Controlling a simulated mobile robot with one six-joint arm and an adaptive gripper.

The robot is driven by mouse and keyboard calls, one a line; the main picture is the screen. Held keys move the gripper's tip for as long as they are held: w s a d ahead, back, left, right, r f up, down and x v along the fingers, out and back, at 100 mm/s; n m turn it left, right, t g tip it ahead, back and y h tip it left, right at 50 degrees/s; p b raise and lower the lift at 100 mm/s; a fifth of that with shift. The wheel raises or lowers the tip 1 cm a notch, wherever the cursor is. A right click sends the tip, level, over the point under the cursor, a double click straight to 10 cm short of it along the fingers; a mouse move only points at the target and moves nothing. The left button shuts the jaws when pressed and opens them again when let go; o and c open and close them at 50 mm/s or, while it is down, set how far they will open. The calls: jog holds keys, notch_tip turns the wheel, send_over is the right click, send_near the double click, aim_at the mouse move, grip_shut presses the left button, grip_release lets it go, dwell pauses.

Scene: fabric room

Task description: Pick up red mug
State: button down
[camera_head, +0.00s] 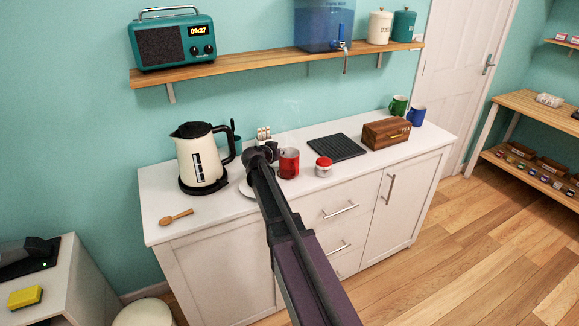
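A red mug (289,162) stands upright on the white counter, a little left of its middle. My arm reaches up from the bottom of the picture, and its end, with my gripper (266,152), is just left of the mug. The fingers are too small and too hidden by my arm to tell whether they are open or shut. I cannot tell whether they touch the mug. A white plate (245,188) is partly hidden behind my arm.
A cream kettle (198,160) and wooden spoon (176,217) are to the left. A small red-and-white jar (323,167) stands close right of the mug. Further right are a black rack (337,148), a wooden box (386,133), and green (398,105) and blue (416,115) mugs. A shelf (270,64) hangs above.

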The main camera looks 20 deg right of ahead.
jog(key=shift+r, duration=0.2)
dwell(0.7)
jog(key=shift+r+p, duration=1.5)
jog(key=shift+p, duration=0.3)
jog(key=s+a, duration=0.3)
jog(key=s, duration=0.4)
jog(key=s+a+r+p, duration=0.1)
jog(key=s+a, duration=0.2)
jog(key=s, duration=0.4)
jog(key=shift+s+a+r, duration=0.2)
jog(key=shift+r, duration=0.05)
jog(key=shift+s, duration=0.1)
